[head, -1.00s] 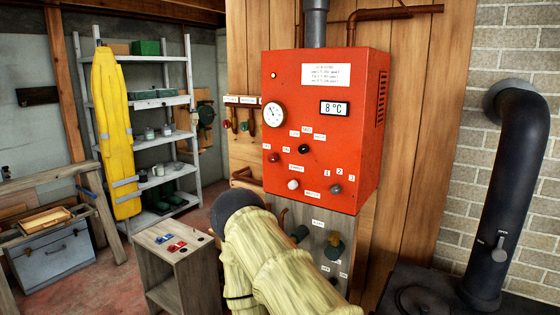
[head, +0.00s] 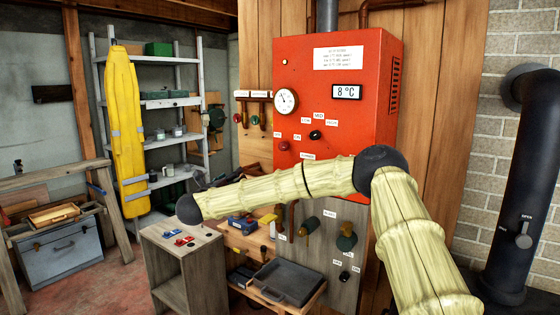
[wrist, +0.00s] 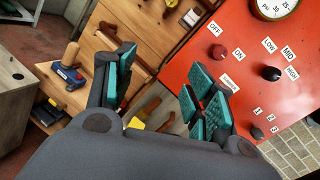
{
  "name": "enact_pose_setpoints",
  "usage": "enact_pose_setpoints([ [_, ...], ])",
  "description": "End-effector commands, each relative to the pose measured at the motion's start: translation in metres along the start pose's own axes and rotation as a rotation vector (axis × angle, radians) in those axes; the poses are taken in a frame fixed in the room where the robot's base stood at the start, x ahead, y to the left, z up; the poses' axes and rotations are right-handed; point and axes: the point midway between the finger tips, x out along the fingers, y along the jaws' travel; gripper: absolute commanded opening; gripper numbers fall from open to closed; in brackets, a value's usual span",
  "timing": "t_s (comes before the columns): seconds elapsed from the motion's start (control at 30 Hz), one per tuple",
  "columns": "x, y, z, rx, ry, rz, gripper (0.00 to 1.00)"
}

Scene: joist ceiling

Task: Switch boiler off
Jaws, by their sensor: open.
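The boiler (head: 362,122) is a red wall box with a round gauge, an "8 °C" display and labelled knobs. Its red knob (head: 284,145) sits below OFF and ON labels; its setting is too small to read. In the wrist view the red knob (wrist: 218,51) is right of my gripper (wrist: 163,75), which is open and empty, with teal-padded fingers apart. The fingers are clear of the knob. A black LOW/MID/HIGH knob (wrist: 271,73) and a dark 1-2-3 knob (wrist: 257,133) are also on the panel.
A small wooden cabinet (head: 180,262) stands left. A black stove pipe (head: 512,190) rises at right. Pipes and valves (head: 255,120) hang beside the boiler.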

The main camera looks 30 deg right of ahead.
Motion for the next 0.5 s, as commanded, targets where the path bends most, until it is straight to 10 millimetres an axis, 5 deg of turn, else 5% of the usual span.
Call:
enact_pose_setpoints([
  [0.1, 0.038, -0.059, 0.022, 0.218, 0.061, -0.142, 0.54],
  [0.2, 0.055, -0.092, 0.033, 0.336, 0.09, -0.22, 0.54],
  [0.5, 0.08, -0.118, 0.038, 0.414, 0.109, -0.273, 0.54],
])
